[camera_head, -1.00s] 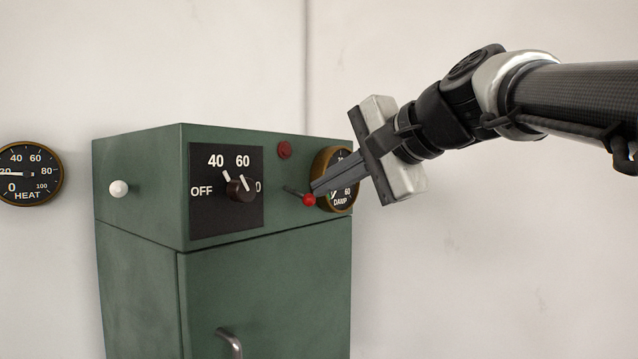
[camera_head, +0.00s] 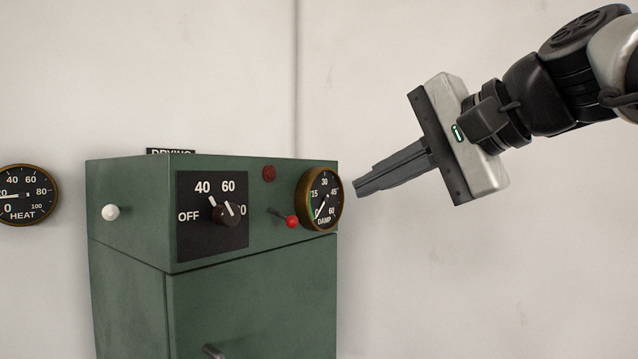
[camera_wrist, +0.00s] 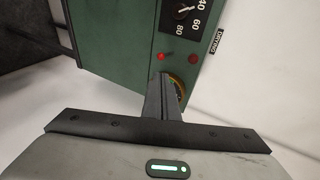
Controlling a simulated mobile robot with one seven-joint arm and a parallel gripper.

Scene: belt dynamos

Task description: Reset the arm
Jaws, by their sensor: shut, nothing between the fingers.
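My gripper (camera_head: 358,188) is shut and empty in the head view, with its fingers together and pointing left. It is in the air just right of the green cabinet (camera_head: 250,285), apart from it in the picture. In the wrist view my gripper (camera_wrist: 160,78) points toward the cabinet (camera_wrist: 115,50), and its fingers hide part of the damp gauge (camera_wrist: 180,86).
The cabinet bears a dial knob (camera_head: 228,213), a white knob (camera_head: 110,212), a red-tipped lever (camera_head: 291,222), a dark red button (camera_head: 269,174) and the damp gauge (camera_head: 320,199). A heat gauge (camera_head: 26,195) is at the far left. Bare wall is on the right.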

